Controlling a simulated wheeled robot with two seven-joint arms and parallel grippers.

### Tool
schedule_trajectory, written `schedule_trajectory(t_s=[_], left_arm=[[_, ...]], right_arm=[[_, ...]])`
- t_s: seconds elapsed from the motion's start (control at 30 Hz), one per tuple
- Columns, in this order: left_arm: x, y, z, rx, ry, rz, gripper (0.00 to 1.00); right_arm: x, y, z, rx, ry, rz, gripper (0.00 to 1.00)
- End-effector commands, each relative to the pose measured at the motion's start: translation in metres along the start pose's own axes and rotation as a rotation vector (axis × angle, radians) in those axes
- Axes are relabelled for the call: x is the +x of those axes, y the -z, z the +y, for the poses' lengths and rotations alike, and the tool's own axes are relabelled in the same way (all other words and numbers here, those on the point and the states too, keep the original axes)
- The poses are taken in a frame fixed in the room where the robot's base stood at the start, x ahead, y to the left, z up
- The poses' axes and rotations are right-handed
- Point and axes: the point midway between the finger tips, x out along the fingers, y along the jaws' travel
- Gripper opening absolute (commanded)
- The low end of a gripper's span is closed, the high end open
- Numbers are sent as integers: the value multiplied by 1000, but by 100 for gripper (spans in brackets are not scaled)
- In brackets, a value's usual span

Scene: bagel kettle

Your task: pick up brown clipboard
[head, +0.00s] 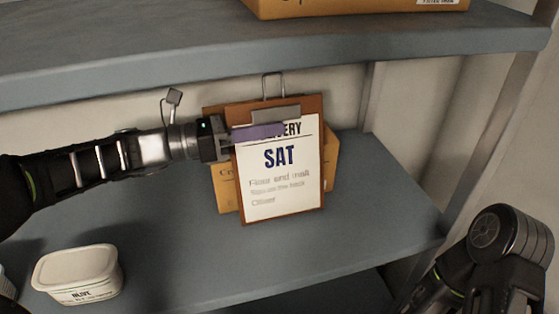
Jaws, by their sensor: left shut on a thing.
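The brown clipboard (240,205) stands nearly upright above the grey shelf in the middle of the head view. It carries a white sheet reading "SAT", a grey clip and a wire loop on top. My left gripper (257,132) reaches in from the left and is shut on the clipboard near its upper left part. One purple-grey finger lies across the top of the sheet; the other finger is hidden. My right arm shows at the lower right, but its gripper is not in view.
A tan card or box (226,188) with print is partly hidden behind the clipboard. A white lidded tub (77,275) stands on the grey shelf (375,205) at lower left. An upper shelf (180,55) bearing a cardboard box (350,8) overhangs. The shelf right of the clipboard is clear.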

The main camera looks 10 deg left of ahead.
Motion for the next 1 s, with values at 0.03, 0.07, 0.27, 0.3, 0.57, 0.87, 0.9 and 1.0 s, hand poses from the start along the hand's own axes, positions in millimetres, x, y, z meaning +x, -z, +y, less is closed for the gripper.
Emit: schedule_trajectory(t_s=[0.03, 0.07, 0.27, 0.3, 0.57, 0.87, 0.9, 1.0], left_arm=[[0, 0, 0, 0, 0, 0, 0], [0, 0, 0, 0, 0, -1, 0], [0, -1, 0, 1, 0, -1, 0], [0, -1, 0, 1, 0, -1, 0], [0, -9, -7, 3, 1, -1, 0], [0, -49, -18, 6, 1, -1, 0], [0, -55, -20, 5, 1, -2, 0], [0, -66, -28, 5, 1, 0, 0]], right_arm=[[0, 0, 0, 0, 0, 0, 36], [0, 0, 0, 0, 0, 0, 36], [0, 0, 0, 0, 0, 0, 36], [0, 0, 0, 0, 0, 0, 36], [5, 1, 2, -1, 2, 1, 36], [8, 1, 2, -2, 3, 2, 36], [8, 1, 2, -2, 3, 3, 36], [12, 1, 3, -3, 4, 3, 36]])
